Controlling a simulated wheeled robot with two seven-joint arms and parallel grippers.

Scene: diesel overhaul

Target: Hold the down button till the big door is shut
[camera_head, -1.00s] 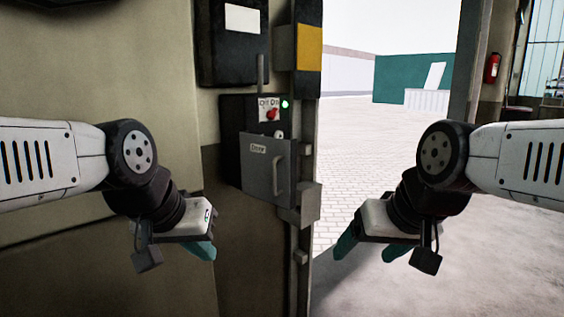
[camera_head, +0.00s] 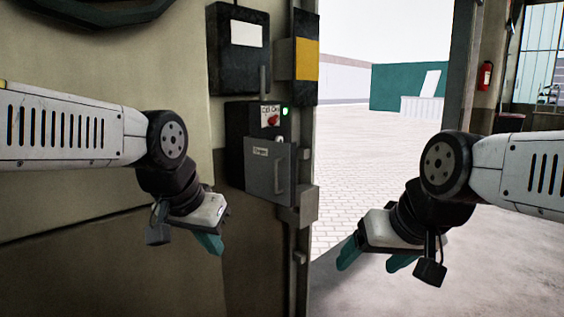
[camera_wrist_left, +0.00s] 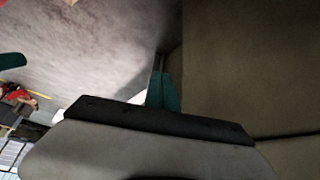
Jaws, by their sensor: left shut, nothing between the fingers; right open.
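The door control box (camera_head: 240,126) is on the wall left of the big doorway. It has a green lamp (camera_head: 285,111) and a red knob (camera_head: 273,120) at its top. A grey cover with a handle (camera_head: 267,172) and a small label covers its lower part; I cannot make out a down button. The big doorway (camera_head: 345,190) stands open onto a paved yard. My left gripper (camera_head: 208,243) is shut and empty, below and left of the box, apart from it. Its teal finger shows in the left wrist view (camera_wrist_left: 162,92). My right gripper (camera_head: 374,258) is open and empty before the doorway.
A dark cabinet with a white label (camera_head: 238,34) and a yellow-marked box (camera_head: 307,60) are above the control box. A grey block (camera_head: 302,208) juts from the door frame. A fire extinguisher (camera_head: 485,76) hangs at the right. The floor before the doorway is clear.

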